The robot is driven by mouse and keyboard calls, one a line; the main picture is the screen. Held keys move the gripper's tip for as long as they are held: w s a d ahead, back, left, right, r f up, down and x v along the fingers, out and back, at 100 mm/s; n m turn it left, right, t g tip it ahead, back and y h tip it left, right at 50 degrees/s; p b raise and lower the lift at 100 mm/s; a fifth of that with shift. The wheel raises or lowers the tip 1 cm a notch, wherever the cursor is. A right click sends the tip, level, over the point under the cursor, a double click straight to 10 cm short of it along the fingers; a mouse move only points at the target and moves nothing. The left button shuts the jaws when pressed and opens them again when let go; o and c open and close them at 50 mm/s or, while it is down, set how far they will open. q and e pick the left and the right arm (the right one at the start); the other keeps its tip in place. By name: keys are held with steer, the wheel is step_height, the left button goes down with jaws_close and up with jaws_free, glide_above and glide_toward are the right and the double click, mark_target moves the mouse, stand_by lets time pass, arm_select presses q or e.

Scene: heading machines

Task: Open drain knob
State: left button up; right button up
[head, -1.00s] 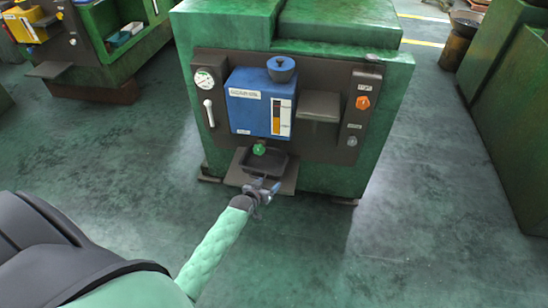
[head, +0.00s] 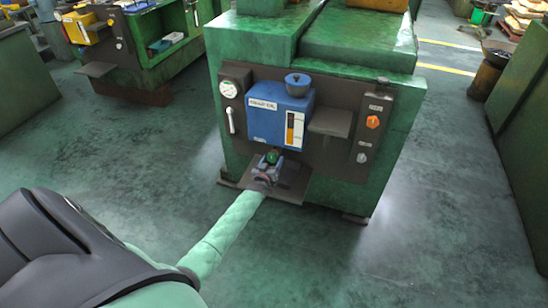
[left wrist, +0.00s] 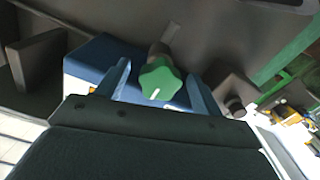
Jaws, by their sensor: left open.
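The drain knob is a green lobed knob (head: 272,157) below the blue oil tank (head: 275,112) on the green machine's front panel. In the left wrist view the green knob (left wrist: 160,80) has a white mark on its face and sits on a brownish stem. My left gripper (head: 268,165) is at the knob. In the left wrist view its two fingers (left wrist: 158,84) are open, one on each side of the knob, with gaps between them and it. My right gripper is not in view.
A dark tray or shelf (head: 292,190) juts out under the knob, partly hidden by my gripper. A gauge (head: 228,89) and white lever (head: 231,120) are left of the tank. A grey shelf (head: 331,122) and orange knob (head: 373,122) are right of it. The floor around is clear.

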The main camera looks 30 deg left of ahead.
arm_select(q)
steer(key=shift+x, duration=1.4)
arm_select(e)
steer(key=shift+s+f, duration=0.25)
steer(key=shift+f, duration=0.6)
arm_select(q)
steer(key=c, duration=1)
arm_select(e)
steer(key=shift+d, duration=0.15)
